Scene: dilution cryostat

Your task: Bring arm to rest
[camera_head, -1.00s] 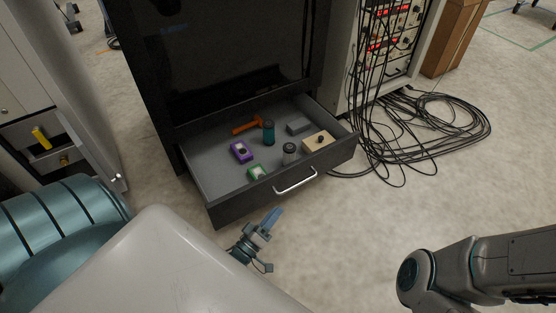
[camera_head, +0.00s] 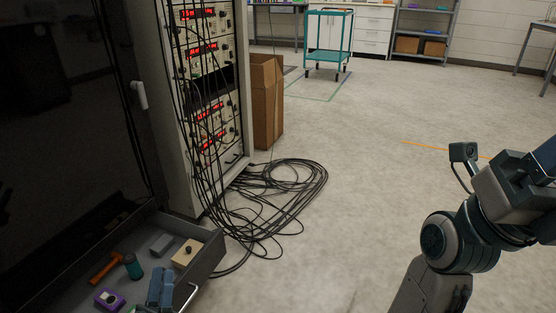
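My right arm (camera_head: 480,225) is at the right, bent over clear floor. A dark blue part at its end is cut off by the right edge, so its finger state cannot be told. No held object shows on either arm.
The drawer (camera_head: 212,258) stands open, holding an orange tool (camera_head: 105,268), a teal cylinder (camera_head: 132,266), a purple item (camera_head: 109,299), a grey block (camera_head: 161,244) and a tan block (camera_head: 187,253). Black cables (camera_head: 275,205) lie before the instrument rack (camera_head: 208,90). A cardboard box (camera_head: 267,105) stands beside it.

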